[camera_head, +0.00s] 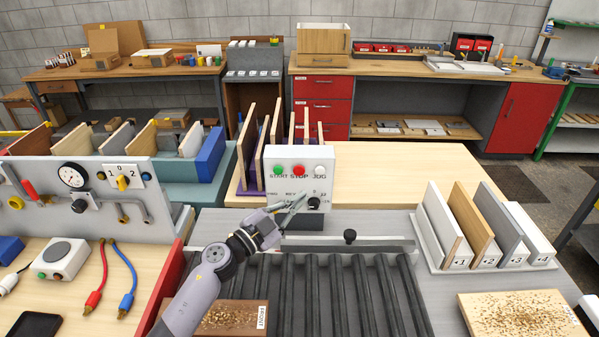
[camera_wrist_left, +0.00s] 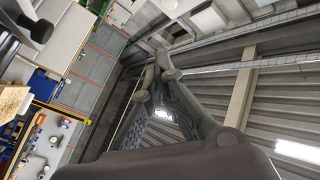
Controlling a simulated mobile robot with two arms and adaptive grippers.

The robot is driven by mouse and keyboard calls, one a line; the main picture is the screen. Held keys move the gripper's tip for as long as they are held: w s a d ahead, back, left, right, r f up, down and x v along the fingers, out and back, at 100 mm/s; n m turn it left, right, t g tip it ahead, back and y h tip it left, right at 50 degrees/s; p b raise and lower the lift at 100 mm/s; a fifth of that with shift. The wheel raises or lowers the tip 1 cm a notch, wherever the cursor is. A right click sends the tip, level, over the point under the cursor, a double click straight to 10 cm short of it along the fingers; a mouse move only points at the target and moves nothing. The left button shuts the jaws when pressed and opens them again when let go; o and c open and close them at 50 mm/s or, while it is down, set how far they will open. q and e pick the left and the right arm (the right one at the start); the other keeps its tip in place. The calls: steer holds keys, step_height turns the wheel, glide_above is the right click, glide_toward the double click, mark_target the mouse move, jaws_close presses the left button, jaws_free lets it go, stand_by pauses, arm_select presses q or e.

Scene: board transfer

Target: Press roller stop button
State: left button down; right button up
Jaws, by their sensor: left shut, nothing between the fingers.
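A white control box (camera_head: 284,158) stands behind the rollers in the head view. It carries a green START button (camera_head: 278,171), a red STOP button (camera_head: 299,170) and a pale JOG button (camera_head: 319,170), with a black knob (camera_head: 314,202) lower right. My left gripper (camera_head: 300,199) is shut and empty, in front of the box's lower part. Its tips appear below the red button in the picture; I cannot tell whether they touch the box. In the left wrist view my fingers (camera_wrist_left: 160,62) point up toward the ceiling area, and no button shows. My right gripper is not in view.
The roller conveyor (camera_head: 345,290) lies in front, with a board (camera_head: 230,318) on it beside my left arm. A rack with several upright boards (camera_head: 470,225) stands at right. A panel with a gauge (camera_head: 72,175) stands at left. More upright boards (camera_head: 247,145) stand behind the box.

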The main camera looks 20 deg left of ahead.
mark_target(299, 170)
arm_select(q)
steer(key=shift+w+a+b, duration=0.4)
steer(key=shift+w+b, duration=0.35)
steer(key=shift+w, duration=0.65)
steer(key=shift+w+a+b, duration=0.4)
steer(key=shift+w+b, duration=0.3)
steer(key=shift+w, duration=0.7)
steer(key=shift+w+a+b, duration=0.4)
steer(key=shift+w+b, duration=0.35)
steer(key=shift+w, duration=0.65)
steer(key=shift+w, duration=0.1)
steer(key=shift+w+a, duration=0.15)
steer(key=shift+w, duration=0.2)
